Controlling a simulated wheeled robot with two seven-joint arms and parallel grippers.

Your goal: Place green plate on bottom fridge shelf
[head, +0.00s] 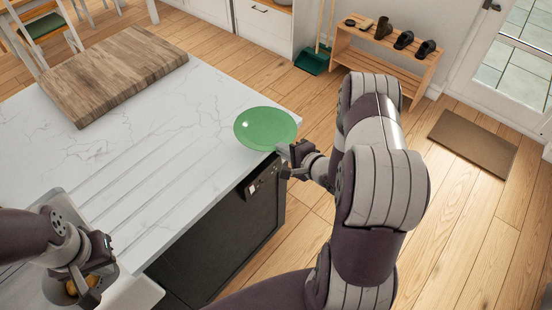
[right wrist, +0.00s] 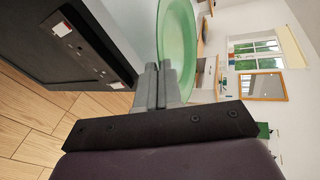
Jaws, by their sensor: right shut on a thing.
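The green plate (head: 265,128) is at the right corner of the white marble counter (head: 180,125), its edge reaching the counter's edge. My right gripper (head: 284,152) is at the plate's near right rim, shut on it. In the right wrist view the fingers (right wrist: 163,85) are closed at the rim of the plate (right wrist: 180,45). My left gripper (head: 92,277) is at the lower left, over the sink area; its finger opening is not clear. No fridge or fridge shelf shows in either view.
A wooden cutting board (head: 115,72) lies on the counter at the back left. A dark dishwasher front (head: 225,240) is below the counter edge. A shoe rack (head: 385,55) and a doormat (head: 472,143) stand beyond.

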